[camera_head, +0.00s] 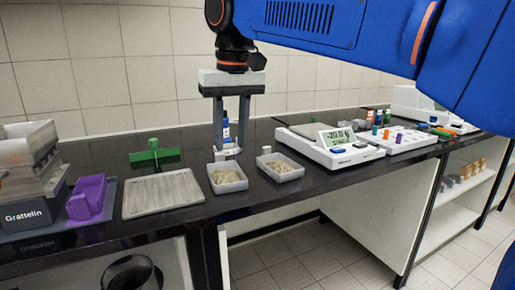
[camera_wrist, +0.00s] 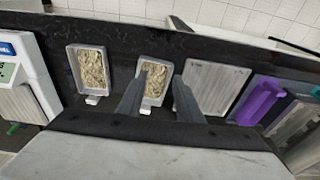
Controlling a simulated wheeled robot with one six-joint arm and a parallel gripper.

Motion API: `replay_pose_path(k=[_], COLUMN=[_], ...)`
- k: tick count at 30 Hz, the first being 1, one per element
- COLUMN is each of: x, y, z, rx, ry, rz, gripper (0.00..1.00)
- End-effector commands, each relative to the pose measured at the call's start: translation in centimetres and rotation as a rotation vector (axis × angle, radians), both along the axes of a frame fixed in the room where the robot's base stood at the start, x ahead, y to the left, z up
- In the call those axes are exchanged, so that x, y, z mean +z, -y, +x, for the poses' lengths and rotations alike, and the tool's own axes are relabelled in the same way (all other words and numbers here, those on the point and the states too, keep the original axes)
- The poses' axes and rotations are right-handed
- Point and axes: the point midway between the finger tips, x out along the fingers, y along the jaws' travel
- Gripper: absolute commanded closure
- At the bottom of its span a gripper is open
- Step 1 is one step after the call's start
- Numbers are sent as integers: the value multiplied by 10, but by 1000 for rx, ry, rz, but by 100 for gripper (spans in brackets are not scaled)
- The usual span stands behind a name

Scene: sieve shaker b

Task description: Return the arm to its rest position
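My gripper (camera_head: 231,148) hangs pointing down over the dark bench, near the two small sample trays. Its two fingers are apart, and nothing is held between them in the wrist view (camera_wrist: 160,82). My blue arm reaches across the top right of the head view. A bottle with a blue label (camera_head: 226,130) shows between the fingers in the head view; it seems to stand behind them.
Two grey trays of grainy material (camera_head: 228,188) (camera_head: 291,175) stand near the bench front. A flat metal pan (camera_head: 163,194), green tool (camera_head: 154,154), purple holder (camera_head: 90,198) and Grattelin machine (camera_head: 28,205) are left. A balance (camera_head: 326,158) is right.

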Motion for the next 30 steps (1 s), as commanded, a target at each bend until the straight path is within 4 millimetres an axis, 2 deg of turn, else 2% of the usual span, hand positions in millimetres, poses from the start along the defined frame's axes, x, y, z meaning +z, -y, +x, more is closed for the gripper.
replay_pose_path(k=[11, 17, 23, 30], x=[-12, -25, -48, -96], y=[40, 73, 124, 200], z=[-1, -5, -16, -45], rx=[-36, -67, -116, -197], ry=[18, 31, 57, 102], rz=[13, 22, 34, 51], gripper=[67, 67, 67, 67])
